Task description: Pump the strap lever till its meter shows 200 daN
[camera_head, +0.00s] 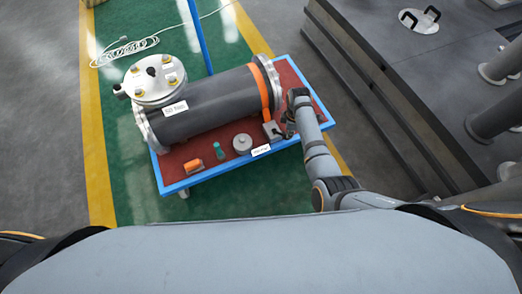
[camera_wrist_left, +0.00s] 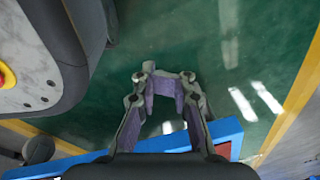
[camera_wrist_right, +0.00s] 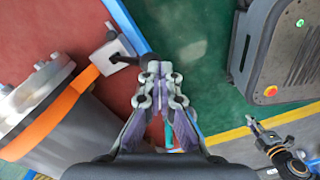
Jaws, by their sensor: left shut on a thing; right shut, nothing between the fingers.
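The orange strap (camera_head: 264,88) runs round the right end of a dark horizontal shell (camera_head: 215,104). Its small grey tensioner block (camera_head: 272,131) stands on the red cart top, and a dark lever (camera_wrist_right: 122,60) sticks out of it in the right wrist view. A white plate (camera_head: 261,151) on the cart's front edge has lettering too small to read. My right gripper (camera_wrist_right: 157,70) is shut and empty, its tips at the lever's free end; I cannot tell whether they touch. My left gripper (camera_wrist_left: 163,88), outside the head view, is shut on a small greyish part that I cannot identify.
The blue-edged cart (camera_head: 215,181) also bears a grey round weight (camera_head: 242,143), a small green item (camera_head: 219,150) and an orange item (camera_head: 193,166). A round bolted cover (camera_head: 155,78) sits on the shell's left end. Dark steps (camera_head: 385,130) rise at the right.

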